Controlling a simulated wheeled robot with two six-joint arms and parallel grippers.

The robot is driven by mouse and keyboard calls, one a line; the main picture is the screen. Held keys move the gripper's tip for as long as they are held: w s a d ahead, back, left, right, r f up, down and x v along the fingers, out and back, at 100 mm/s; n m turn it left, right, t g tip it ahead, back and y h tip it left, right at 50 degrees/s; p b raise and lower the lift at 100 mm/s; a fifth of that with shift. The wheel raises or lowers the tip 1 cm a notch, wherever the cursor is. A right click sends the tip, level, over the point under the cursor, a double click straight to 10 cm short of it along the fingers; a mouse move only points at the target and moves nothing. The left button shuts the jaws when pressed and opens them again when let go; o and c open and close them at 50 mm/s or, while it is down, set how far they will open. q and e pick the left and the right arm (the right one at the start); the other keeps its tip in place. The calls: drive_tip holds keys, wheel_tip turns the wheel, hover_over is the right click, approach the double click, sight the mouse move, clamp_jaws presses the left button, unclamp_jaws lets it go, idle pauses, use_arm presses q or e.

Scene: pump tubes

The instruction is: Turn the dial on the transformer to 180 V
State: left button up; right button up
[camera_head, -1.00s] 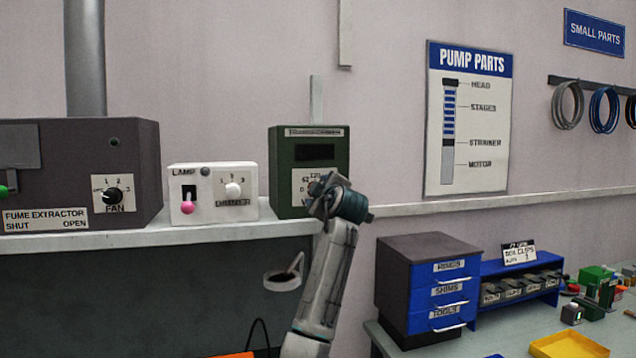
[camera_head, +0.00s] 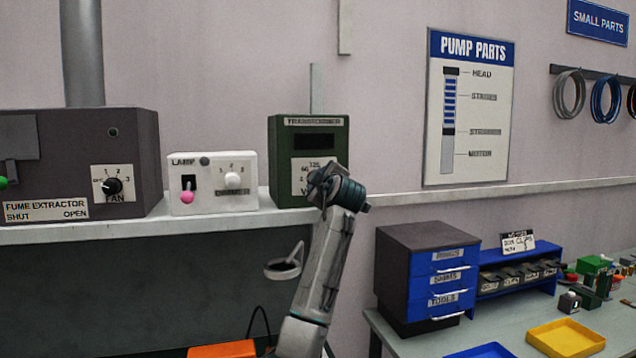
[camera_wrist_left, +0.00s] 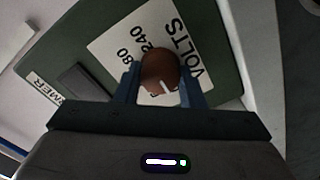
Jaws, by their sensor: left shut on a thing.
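The transformer (camera_head: 283,165) is a dark green box on the shelf, with a dark display window and a white dial plate. Its dial (camera_wrist_left: 158,72) is a reddish-brown round knob with a white pointer mark. In the left wrist view the mark lies on the knob's lower side, away from the visible "80" and "240" numbers. My left gripper (camera_wrist_left: 159,84) is shut on the dial, one blue finger on each side. In the head view the left gripper (camera_head: 318,187) covers the dial and part of the plate. My right gripper is not in view.
A white lamp and dimmer box (camera_head: 213,184) stands just left of the transformer, and a grey fume extractor (camera_head: 80,160) farther left. The shelf (camera_head: 150,230) runs below them. A drawer cabinet (camera_head: 427,280) and yellow tray (camera_head: 566,338) are at lower right.

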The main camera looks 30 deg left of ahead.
use_arm(q)
drive_tip(key=shift+m+p, duration=0.55)
drive_tip(key=shift+m, duration=12.55)
drive_tip(key=shift+f, duration=0.1)
drive_tip(key=shift+w, duration=0.1)
